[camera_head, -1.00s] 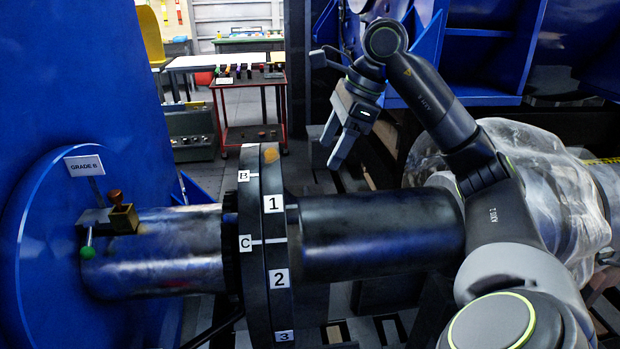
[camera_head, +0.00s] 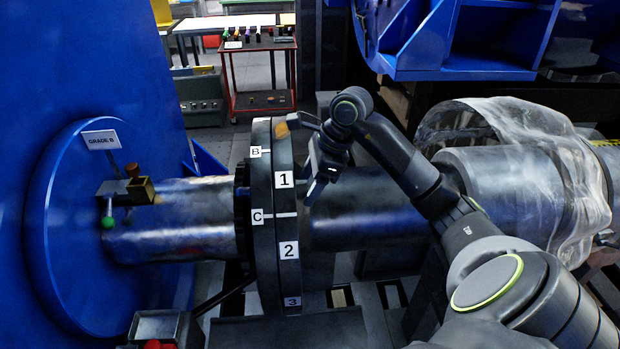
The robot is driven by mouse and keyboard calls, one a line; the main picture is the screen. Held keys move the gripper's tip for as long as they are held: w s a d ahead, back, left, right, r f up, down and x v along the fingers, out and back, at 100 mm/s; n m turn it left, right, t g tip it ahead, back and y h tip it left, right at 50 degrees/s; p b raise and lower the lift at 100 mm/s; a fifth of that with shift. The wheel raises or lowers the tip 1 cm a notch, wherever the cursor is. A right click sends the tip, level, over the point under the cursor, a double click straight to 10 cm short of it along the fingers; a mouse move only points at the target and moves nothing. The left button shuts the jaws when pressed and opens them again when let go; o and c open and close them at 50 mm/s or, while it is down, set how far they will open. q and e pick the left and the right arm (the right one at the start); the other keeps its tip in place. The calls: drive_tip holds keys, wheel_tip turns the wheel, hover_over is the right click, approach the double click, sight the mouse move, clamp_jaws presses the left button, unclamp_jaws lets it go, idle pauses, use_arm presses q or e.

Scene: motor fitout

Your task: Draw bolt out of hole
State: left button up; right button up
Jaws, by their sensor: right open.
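A dark flange joint (camera_head: 284,225) with two discs stands upright between a steel shaft (camera_head: 185,240) on the left and a dark shaft (camera_head: 365,208) on the right. White labels B, C, 1, 2 and 3 sit around its rim. Thin pale bars show beside B and C; I cannot tell whether they are bolts or marks. No bolt stands out clearly. My right gripper (camera_head: 314,186) is open, pointing down just right of the flange near label 1, over the dark shaft. I cannot tell whether it touches anything. My left gripper is not in view.
A blue housing with a GRADE B sign (camera_head: 101,140) fills the left. A brass block (camera_head: 141,189) and green knob (camera_head: 108,222) sit by the steel shaft. A small tray (camera_head: 157,326) is at bottom left. Clear plastic wrap (camera_head: 575,185) covers the shaft at right.

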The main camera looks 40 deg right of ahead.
drive_tip(key=shift+f, duration=0.1)
drive_tip(key=shift+c, duration=0.4)
clamp_jaws()
drive_tip(key=shift+d, duration=0.1)
drive_tip(key=s+d+b, duration=0.2)
drive_tip(key=s+d, duration=0.5)
drive_tip(key=d, duration=0.4)
drive_tip(key=shift+d, duration=0.35)
idle(2.5)
